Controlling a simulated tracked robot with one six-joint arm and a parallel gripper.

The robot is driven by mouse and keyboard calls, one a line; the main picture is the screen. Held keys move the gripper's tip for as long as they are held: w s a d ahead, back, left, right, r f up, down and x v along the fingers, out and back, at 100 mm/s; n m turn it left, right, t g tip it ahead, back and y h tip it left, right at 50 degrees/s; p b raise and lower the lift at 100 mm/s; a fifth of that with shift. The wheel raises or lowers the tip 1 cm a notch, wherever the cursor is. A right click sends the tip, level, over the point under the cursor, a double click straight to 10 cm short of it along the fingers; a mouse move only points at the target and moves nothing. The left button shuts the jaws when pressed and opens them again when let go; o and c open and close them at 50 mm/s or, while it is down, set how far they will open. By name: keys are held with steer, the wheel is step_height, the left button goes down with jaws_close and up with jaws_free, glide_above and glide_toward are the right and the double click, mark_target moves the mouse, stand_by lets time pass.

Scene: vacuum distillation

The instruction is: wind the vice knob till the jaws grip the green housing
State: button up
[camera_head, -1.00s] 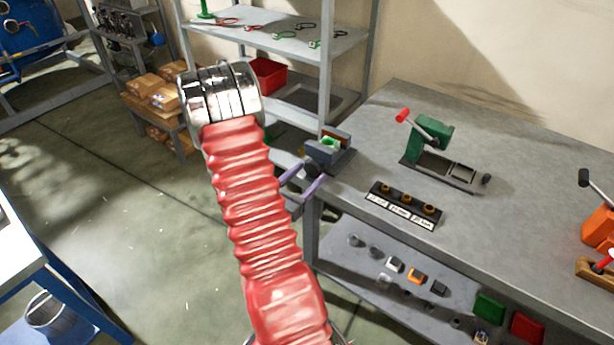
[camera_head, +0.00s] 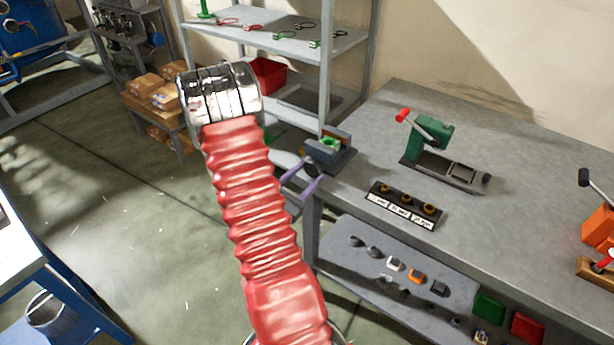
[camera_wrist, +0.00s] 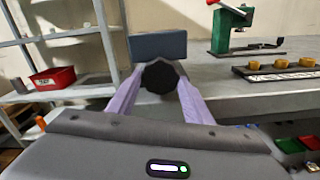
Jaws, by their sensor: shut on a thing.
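The vice (camera_head: 336,160) stands at the near left corner of the grey workbench, with blue-grey jaws. The green housing (camera_head: 329,143) sits between its jaws; I cannot tell whether both jaws touch it. In the wrist view the vice's blue-grey front jaw (camera_wrist: 158,45) hides the housing. The dark round vice knob (camera_wrist: 160,77) faces my wrist camera. My gripper (camera_wrist: 160,84) has its two purple fingers on either side of the knob, shut on it. In the head view the gripper (camera_head: 306,174) reaches the knob from the front left of the vice.
On the workbench (camera_head: 520,150) stand a green press with a red-handled lever (camera_head: 430,135) and a black strip with several brass pieces (camera_head: 405,205). A shelf with a red bin (camera_head: 268,75) stands behind. Small parts lie on the lower shelf (camera_head: 375,285).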

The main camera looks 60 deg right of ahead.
steer(key=shift+m, duration=1)
steer(key=o, duration=1)
steer(key=shift+w+a, duration=0.4)
steer(key=shift+a, duration=1.9)
steer(key=shift+w+a, duration=0.35)
steer(key=shift+a, duration=1.9)
steer(key=shift+w+a, duration=0.4)
steer(key=shift+a, duration=1.9)
